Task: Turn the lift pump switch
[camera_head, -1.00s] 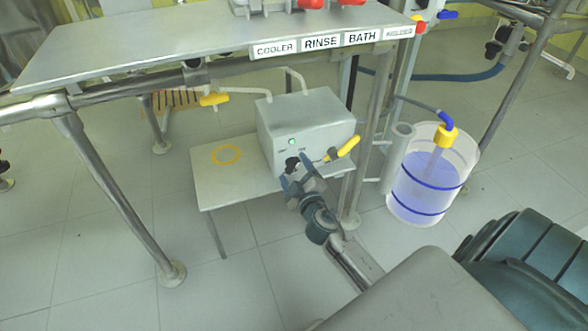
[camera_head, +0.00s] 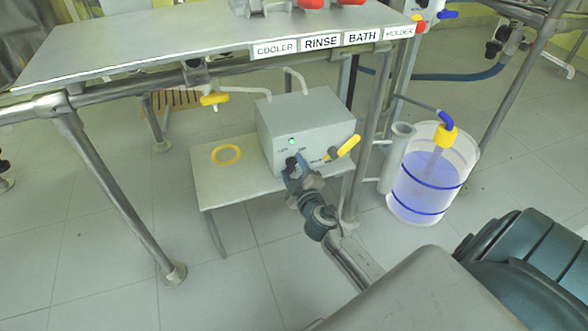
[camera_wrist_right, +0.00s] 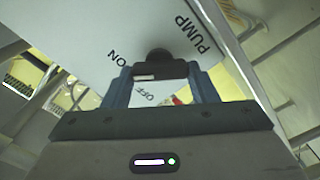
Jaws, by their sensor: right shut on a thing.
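The lift pump is a light grey box (camera_head: 312,118) on a small low table, with a lit green lamp (camera_head: 292,141) on its front face. My right gripper (camera_head: 292,168) is at the lower left of that face, shut on the dark switch knob (camera_head: 290,161). In the right wrist view the knob (camera_wrist_right: 159,57) shows as a dark round part at the fingertips of my right gripper (camera_wrist_right: 160,78), with the words PUMP, ON and OFF around it. The gripper hides part of the knob. My left gripper is not in view.
A yellow-handled valve (camera_head: 346,148) sticks out just right of my right gripper. A clear bucket (camera_head: 425,185) of bluish liquid stands on the floor at right. A steel-legged bench (camera_head: 190,45) overhangs the pump. The small table (camera_head: 215,180) has a yellow ring.

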